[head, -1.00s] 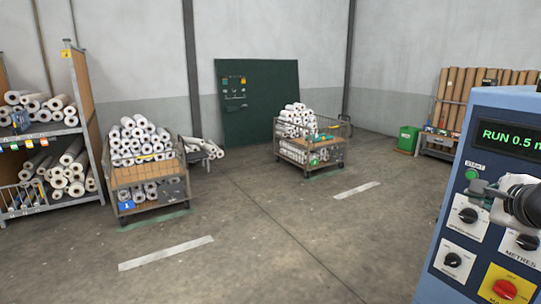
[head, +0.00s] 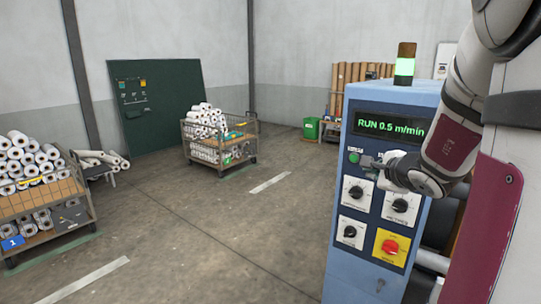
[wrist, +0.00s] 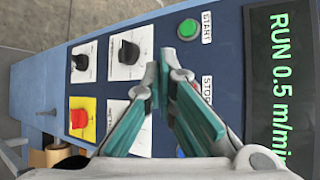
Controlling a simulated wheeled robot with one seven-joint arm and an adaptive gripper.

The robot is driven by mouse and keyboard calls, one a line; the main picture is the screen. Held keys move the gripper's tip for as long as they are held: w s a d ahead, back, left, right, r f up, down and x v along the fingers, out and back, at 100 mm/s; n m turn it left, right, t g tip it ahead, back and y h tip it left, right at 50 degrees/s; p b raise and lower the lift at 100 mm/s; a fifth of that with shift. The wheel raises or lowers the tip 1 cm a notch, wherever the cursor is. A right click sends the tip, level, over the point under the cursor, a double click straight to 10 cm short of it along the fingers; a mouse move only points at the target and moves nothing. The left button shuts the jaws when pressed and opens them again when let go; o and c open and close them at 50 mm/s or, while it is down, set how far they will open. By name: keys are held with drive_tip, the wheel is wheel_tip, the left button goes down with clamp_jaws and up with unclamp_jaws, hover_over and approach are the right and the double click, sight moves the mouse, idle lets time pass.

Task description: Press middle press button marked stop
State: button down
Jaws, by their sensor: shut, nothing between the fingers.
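The blue press control panel (head: 334,205) stands at the right in the head view. Its display (head: 390,125) reads RUN 0.5 m/min. The green START button (head: 354,158) also shows in the wrist view (wrist: 188,29). A small blue spot (wrist: 181,152) shows farther along the same row. My gripper (head: 370,161) is shut and empty in front of the button row. In the wrist view its fingertips (wrist: 164,62) are between START and STOP; contact cannot be told.
Below the row are black knobs on white plates (head: 355,190) and a red knob on a yellow plate (head: 390,247). A lit green lamp (head: 404,67) tops the cabinet. Roll carts (head: 222,140) stand left on open floor.

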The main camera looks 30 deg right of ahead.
drive_tip(key=d, duration=0.1)
drive_tip(key=w+d, duration=0.1)
drive_tip(key=d, duration=0.1)
drive_tip(key=shift+w+d, duration=0.3)
drive_tip(key=shift+d, duration=0.05)
idle(1.3)
drive_tip(key=shift+w+d+b, duration=0.15)
drive_tip(key=shift+d+b, duration=0.15)
drive_tip(key=shift+d, duration=0.1)
drive_tip(key=shift+w+d, duration=0.15)
drive_tip(key=shift+d, duration=0.2)
idle(0.5)
drive_tip(key=shift+a, duration=0.15)
idle(0.3)
drive_tip(key=shift+s+a+b, duration=0.35)
drive_tip(key=shift+a+b, duration=0.25)
drive_tip(key=shift+b, duration=0.05)
drive_tip(key=shift+s+a+b, duration=0.3)
drive_tip(key=shift+a, duration=0.5)
drive_tip(key=shift+s+a+b, duration=0.3)
drive_tip(key=shift+s+a, duration=0.05)
drive_tip(key=shift+a, duration=0.4)
drive_tip(key=shift+s+a+b, duration=0.3)
drive_tip(key=shift+a, duration=0.5)
